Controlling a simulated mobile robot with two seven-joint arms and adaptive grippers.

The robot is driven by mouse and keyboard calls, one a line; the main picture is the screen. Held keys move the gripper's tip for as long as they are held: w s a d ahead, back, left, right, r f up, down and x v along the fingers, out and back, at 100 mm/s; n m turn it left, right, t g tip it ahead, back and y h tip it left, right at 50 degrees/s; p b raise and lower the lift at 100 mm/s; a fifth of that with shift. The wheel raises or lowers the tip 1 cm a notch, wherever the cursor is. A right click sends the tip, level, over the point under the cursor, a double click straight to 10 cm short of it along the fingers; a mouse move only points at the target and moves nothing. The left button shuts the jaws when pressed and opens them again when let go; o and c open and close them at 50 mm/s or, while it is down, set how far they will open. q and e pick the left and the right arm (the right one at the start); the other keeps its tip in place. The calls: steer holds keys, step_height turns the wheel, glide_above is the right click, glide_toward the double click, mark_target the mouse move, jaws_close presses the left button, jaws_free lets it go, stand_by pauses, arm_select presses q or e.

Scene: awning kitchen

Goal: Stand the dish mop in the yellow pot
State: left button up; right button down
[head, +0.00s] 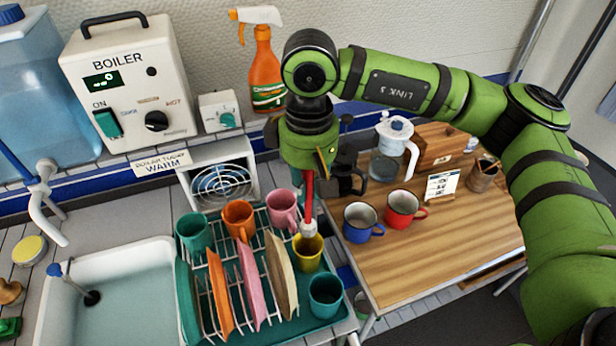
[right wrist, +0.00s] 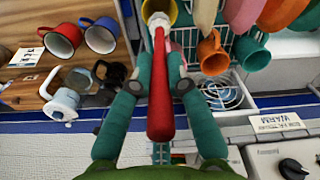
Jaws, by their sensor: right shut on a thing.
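The dish mop has a red handle (head: 308,200) and a white head (head: 308,229). My right gripper (head: 311,172) is shut on the handle, which also shows between the teal fingers in the right wrist view (right wrist: 160,85). The mop hangs nearly upright, head down. The yellow pot (head: 308,254) stands at the right side of the dish rack, and part of it shows at the top of the right wrist view (right wrist: 184,12). The mop head is at the pot's mouth; I cannot tell how far inside it is. My left gripper is not in view.
The dish rack (head: 262,325) holds plates, with a pink cup (head: 283,212), orange cup (head: 238,220) and teal cups around the pot. Right of it, a wooden table (head: 440,255) bears a blue mug (head: 361,222) and red mug (head: 402,210). A sink (head: 120,262) lies left.

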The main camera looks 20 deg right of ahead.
mark_target(308, 222)
steer(key=shift+f, duration=0.5)
steer(key=shift+f+b, duration=0.3)
steer(key=shift+f, duration=0.35)
step_height(308, 222, down, 4)
steer(key=b, duration=0.4)
steer(key=shift+r, duration=0.1)
step_height(308, 222, down, 3)
steer(key=b, duration=0.3)
steer(key=shift+b, duration=0.35)
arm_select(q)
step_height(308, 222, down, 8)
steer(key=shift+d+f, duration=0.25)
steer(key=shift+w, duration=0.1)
